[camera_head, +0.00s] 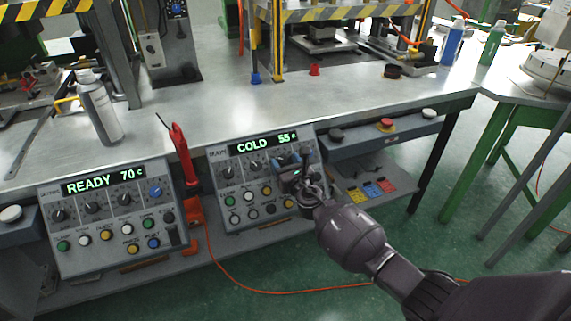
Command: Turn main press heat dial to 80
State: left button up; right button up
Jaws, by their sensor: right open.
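Two control panels are fixed along the front of the metal bench. The right panel (224,215) has a green display (266,142) reading "COLD 55 c". I cannot tell from the small labels which is the main press. My right gripper (290,168) is open at the right panel's upper right part and hides the dial area there. I cannot tell whether it touches a dial. My left gripper is not in view.
A spray can (100,110) stands on the bench (210,105). A red-handled tool (181,150) sits between the panels. An orange cable (270,291) crosses the green floor.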

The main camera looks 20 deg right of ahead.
jog(key=shift+c, duration=0.2)
jog(key=c, duration=0.9)
